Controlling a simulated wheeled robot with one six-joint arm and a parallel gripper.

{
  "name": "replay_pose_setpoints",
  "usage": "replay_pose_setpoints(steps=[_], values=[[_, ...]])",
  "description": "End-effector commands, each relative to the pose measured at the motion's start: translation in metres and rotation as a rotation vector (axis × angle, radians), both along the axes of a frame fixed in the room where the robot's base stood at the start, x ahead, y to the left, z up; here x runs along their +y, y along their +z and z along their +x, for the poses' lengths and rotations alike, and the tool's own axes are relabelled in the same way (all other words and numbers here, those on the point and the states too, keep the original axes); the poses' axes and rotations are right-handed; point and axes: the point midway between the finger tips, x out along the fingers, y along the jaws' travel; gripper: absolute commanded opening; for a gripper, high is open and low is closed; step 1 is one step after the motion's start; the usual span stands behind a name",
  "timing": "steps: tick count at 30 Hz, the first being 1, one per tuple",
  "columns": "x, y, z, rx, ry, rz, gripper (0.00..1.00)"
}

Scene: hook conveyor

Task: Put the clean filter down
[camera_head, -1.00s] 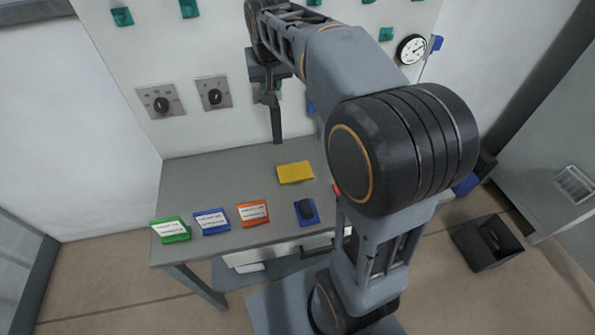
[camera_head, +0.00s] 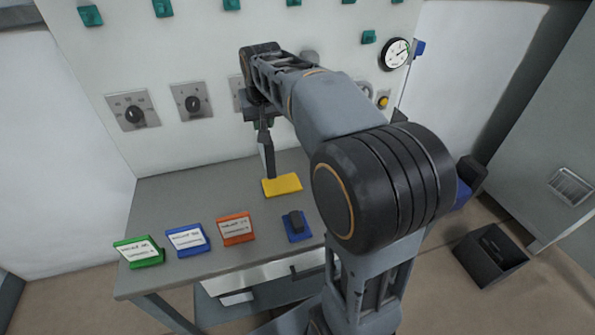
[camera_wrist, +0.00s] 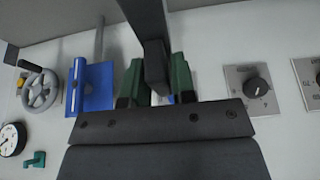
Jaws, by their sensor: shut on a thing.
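My gripper (camera_head: 262,127) is over the back of the grey table, pointing down. It is shut on a long dark grey piece, seemingly the clean filter (camera_head: 268,157), which hangs upright below it. In the wrist view the filter (camera_wrist: 153,45) sits between the green-faced fingers of my gripper (camera_wrist: 157,88). In the head view its lower end appears at the back edge of a yellow pad (camera_head: 283,185) lying on the table (camera_head: 170,205). I cannot tell whether it touches the pad or the table.
Green (camera_head: 140,252), blue (camera_head: 188,240) and orange (camera_head: 236,229) label stands line the table's front left. A blue base with a black object (camera_head: 296,222) stands right of them. The panel behind carries knobs (camera_head: 134,113) and a gauge (camera_head: 396,54). A dark bin (camera_head: 490,256) stands on the floor at right.

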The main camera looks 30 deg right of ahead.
Motion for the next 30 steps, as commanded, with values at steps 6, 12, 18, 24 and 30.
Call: replay_pose_setpoints(steps=[6, 12, 18, 24, 30], values=[[-0.057, -0.024, -0.007, 0.002, -0.009, 0.001, 0.0], [-0.091, -0.056, -0.011, 0.002, -0.004, 0.0, 0.0], [-0.107, -0.076, -0.013, 0.001, -0.001, 0.0, 0.0], [-0.114, -0.084, -0.014, 0.0, 0.0, -0.001, 0.0], [-0.119, -0.109, -0.014, 0.001, 0.001, 0.0, 0.0]])
